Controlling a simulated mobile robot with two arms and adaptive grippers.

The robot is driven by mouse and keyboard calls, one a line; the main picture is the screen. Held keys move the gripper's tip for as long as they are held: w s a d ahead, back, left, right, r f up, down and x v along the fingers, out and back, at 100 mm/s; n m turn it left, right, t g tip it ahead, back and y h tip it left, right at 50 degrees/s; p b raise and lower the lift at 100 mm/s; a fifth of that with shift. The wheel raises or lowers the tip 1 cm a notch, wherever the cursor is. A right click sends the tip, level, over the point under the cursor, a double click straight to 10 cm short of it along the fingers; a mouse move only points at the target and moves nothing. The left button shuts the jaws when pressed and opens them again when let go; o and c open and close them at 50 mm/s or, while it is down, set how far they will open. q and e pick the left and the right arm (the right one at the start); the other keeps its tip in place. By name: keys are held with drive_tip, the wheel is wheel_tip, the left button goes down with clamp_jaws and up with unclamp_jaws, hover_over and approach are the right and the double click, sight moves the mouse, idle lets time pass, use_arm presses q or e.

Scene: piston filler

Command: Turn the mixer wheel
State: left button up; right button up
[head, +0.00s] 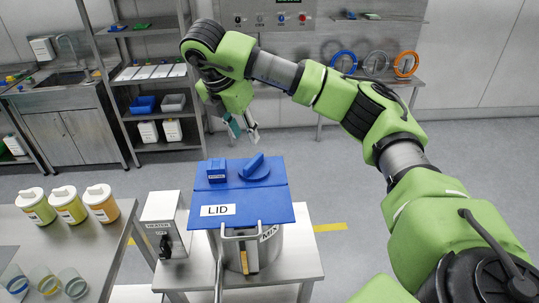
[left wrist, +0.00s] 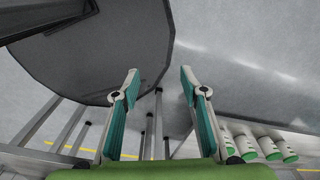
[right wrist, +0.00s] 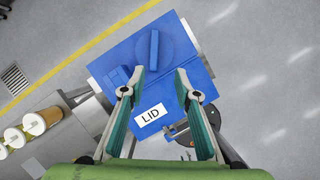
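A blue round wheel with a raised fin (head: 252,168) sits on the blue lid (head: 262,208) of a steel pot (head: 285,250). A label reading "MIX" shows on the pot's side. The wheel also shows in the right wrist view (right wrist: 172,42), beyond the fingertips. My right gripper (head: 243,127) is open and empty, pointing down above and behind the wheel in the head view, apart from it. My left gripper is outside the head view. In the left wrist view my left gripper (left wrist: 160,82) is open with nothing between its fingers.
A small blue block (head: 216,170) stands on the lid left of the wheel. A heater box (head: 164,222) is beside the pot. Several capped jars (head: 70,206) stand on the left table. A large dark grey shape (left wrist: 90,50) is close to my left gripper.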

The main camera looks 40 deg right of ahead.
sight(252, 161)
drive_tip(key=f, duration=0.2)
drive_tip(key=w+f+p, duration=0.1)
drive_tip(key=f, duration=0.1)
drive_tip(key=w+d+f, duration=0.1)
drive_tip(key=f, duration=0.1)
drive_tip(key=shift+w+p, duration=0.2)
drive_tip(key=shift+p, duration=0.15)
drive_tip(key=p+x, duration=0.2)
drive_tip(key=x, duration=0.4)
drive_tip(key=shift+s+d+f, duration=0.1)
drive_tip(key=shift+d+f, duration=0.2)
drive_tip(key=shift+f, duration=0.05)
drive_tip(key=shift+f+p, duration=0.25)
drive_tip(key=shift+p, duration=0.05)
drive_tip(key=shift+d+f, duration=0.15)
drive_tip(key=shift+c, duration=0.7)
use_arm(q)
drive_tip(key=w+a+r, duration=0.2)
drive_tip(key=w+r, duration=0.2)
drive_tip(key=shift+w+r+t, duration=0.15)
drive_tip(key=shift+w+t, duration=0.15)
drive_tip(key=shift+w, duration=0.05)
use_arm(e)
clamp_jaws()
